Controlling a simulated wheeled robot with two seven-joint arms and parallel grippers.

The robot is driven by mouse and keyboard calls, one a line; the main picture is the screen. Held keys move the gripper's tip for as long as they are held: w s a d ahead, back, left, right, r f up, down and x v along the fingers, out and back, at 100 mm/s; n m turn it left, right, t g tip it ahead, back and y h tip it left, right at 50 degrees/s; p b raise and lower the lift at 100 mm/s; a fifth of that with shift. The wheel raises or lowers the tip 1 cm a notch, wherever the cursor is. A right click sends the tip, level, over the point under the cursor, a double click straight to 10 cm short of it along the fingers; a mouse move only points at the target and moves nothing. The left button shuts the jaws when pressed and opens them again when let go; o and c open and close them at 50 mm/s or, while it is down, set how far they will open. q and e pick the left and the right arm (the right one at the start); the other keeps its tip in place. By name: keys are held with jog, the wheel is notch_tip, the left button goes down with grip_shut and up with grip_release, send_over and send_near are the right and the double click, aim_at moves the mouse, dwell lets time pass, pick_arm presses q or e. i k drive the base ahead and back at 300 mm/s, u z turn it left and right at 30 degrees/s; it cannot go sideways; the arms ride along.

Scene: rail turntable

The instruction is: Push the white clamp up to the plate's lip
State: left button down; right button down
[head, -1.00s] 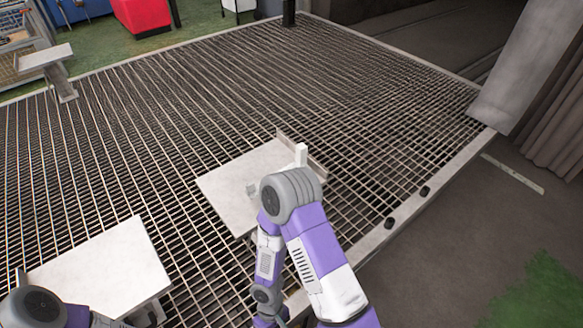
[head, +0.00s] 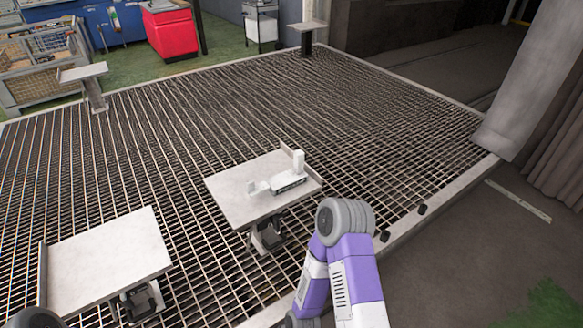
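The white clamp (head: 288,183) lies on the raised plate (head: 232,196) near the centre of the head view. It has an upright block at its far right end and a small jaw at its left end. The plate's lip (head: 315,183) runs along its right edge. The clamp's upright end is close to this lip; I cannot tell whether they touch. My purple and white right arm rises in front, to the right of the plate and apart from it in the picture. Only a bit of my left arm shows at the bottom left. Neither gripper is in view.
A second raised plate (head: 105,262) with a lip on its left stands at lower left. Smaller raised plates stand at far left (head: 82,72) and at the back (head: 307,27). The grating floor (head: 180,130) between them is clear. A red cabinet (head: 170,32) stands behind.

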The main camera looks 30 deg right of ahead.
aim_at(279, 184)
jog(key=u, duration=1.6)
jog(key=k, duration=0.85)
jog(key=z, duration=1.25)
jog(key=i, duration=1.05)
